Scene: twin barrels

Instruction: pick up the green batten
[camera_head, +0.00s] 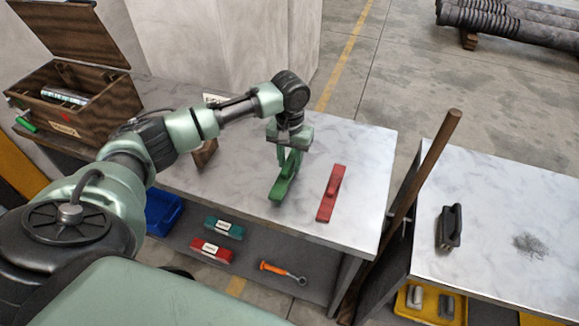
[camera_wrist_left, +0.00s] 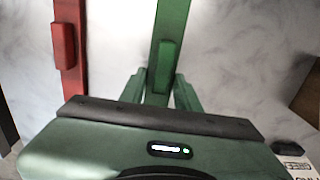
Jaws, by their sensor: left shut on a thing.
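The green batten (camera_head: 280,190) is at the middle of the grey workbench (camera_head: 350,150), a long bar with a small raised block on it. My left gripper (camera_head: 288,162) comes down over it from above and is shut on it. In the left wrist view the green batten (camera_wrist_left: 171,25) runs up from between the two green fingers of the left gripper (camera_wrist_left: 160,82). I cannot tell whether the batten touches the bench top. A red batten (camera_head: 331,194) of like shape lies to its right, apart from it, and also shows in the left wrist view (camera_wrist_left: 68,45). My right gripper is not in view.
An open wooden box (camera_head: 90,105) stands at the bench's left end. A wooden pole (camera_head: 420,180) leans between the bench and a second table (camera_head: 500,260) holding a black-handled tool (camera_head: 450,228). The lower shelf holds red and teal boxes and an orange-handled wrench (camera_head: 283,272).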

